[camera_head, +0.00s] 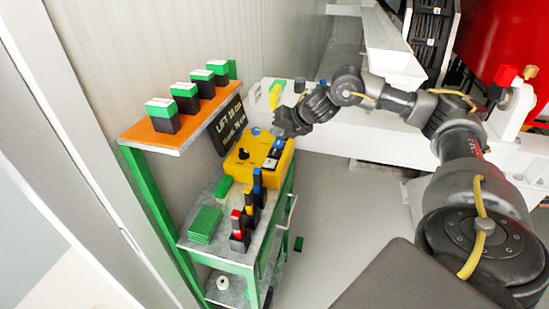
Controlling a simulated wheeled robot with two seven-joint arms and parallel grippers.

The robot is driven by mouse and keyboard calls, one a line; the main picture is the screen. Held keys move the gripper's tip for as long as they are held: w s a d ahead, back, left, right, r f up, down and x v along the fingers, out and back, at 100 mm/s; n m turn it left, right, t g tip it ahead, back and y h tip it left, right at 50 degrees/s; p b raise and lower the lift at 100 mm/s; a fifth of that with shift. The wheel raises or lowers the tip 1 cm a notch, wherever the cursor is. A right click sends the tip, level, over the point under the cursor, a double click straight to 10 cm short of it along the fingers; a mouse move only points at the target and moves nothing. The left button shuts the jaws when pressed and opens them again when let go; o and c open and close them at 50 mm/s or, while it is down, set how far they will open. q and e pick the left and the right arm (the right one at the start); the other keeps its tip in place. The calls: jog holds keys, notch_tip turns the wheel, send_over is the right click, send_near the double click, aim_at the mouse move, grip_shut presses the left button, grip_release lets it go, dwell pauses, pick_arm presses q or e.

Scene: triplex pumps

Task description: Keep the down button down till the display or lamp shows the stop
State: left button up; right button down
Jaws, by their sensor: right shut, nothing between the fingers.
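A yellow control box (250,168) stands on the green-framed cart. It has a black knob (243,154), a small blue round part (256,132) and dark push buttons with pale marks (271,163) on its top. I cannot read which button is down. A black display (229,128) with white text stands behind the box; its first line seems to begin with "LIFT", and the rest is too small to read surely. My right gripper (280,133) is shut and empty, with its tips at the upper buttons; whether they touch is hidden. My left gripper is not in view.
An orange shelf (150,137) above the cart holds several green-topped black blocks. Red, yellow and blue-topped black parts (238,232) and a green stack (205,226) are on the cart (222,255). A white beam (350,141) lies behind my right arm. The grey floor is mostly clear.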

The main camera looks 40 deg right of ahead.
aim_at(277, 153)
jog(key=shift+f+b, duration=1.45)
jog(key=shift+f, duration=0.9)
jog(key=shift+f+b, duration=0.3)
jog(key=shift+f, duration=0.1)
jog(key=shift+f+b, duration=0.4)
jog(key=shift+f, duration=0.15)
dwell(0.7)
jog(key=shift+r, duration=0.1)
dwell(2.7)
jog(key=shift+r+p, duration=0.9)
jog(key=shift+r+p, duration=2.2)
jog(key=shift+r, duration=0.3)
